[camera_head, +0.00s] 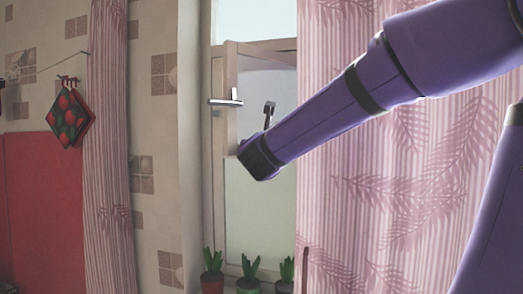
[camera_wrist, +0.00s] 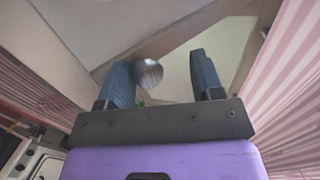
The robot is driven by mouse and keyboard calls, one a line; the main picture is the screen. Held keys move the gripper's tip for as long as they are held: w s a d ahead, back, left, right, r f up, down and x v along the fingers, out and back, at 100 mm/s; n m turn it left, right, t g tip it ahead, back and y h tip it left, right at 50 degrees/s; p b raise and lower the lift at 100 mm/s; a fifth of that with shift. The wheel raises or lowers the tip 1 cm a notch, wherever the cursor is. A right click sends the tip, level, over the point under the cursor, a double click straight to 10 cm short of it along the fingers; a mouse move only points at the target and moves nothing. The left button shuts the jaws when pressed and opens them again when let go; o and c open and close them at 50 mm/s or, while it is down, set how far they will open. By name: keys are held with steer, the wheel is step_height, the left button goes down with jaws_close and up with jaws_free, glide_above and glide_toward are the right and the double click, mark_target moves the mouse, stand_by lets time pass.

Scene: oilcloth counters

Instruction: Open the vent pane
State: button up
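The vent pane (camera_head: 262,84) is a small wood-framed pane high in the window, left of the long pink curtain. A pale metal lever handle (camera_head: 225,102) sticks out from its left frame bar. My gripper (camera_wrist: 162,66) is open, with two blue ridged fingers pointing at the window frame. A round grey metal knob-like piece (camera_wrist: 149,73) shows between the fingers, close to the left one; whether they touch is unclear. In the head view my arm covers the pane's lower right part, and my gripper is mostly hidden behind its end.
Potted plants (camera_head: 212,272) stand along the sill below. A patterned pink curtain (camera_head: 390,190) hangs at the right, close behind my arm. A narrow curtain (camera_head: 108,150) and a red and green pot holder (camera_head: 70,116) hang at the left.

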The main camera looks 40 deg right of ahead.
steer(key=v, duration=1)
steer(key=shift+s+a, duration=0.2)
steer(key=shift+s, duration=0.1)
steer(key=s+d+f+m+g+y, duration=0.25)
steer(key=s+f+m+g, duration=0.55)
steer(key=m, duration=0.7)
steer(key=s+a+f+m+g+y, duration=0.1)
steer(key=s+a+f+m+y, duration=0.6)
steer(key=m, duration=0.6)
steer(key=shift+s+a+f+m+y, duration=0.3)
steer(key=shift+a+m+y, duration=0.1)
steer(key=shift+a+y, duration=0.15)
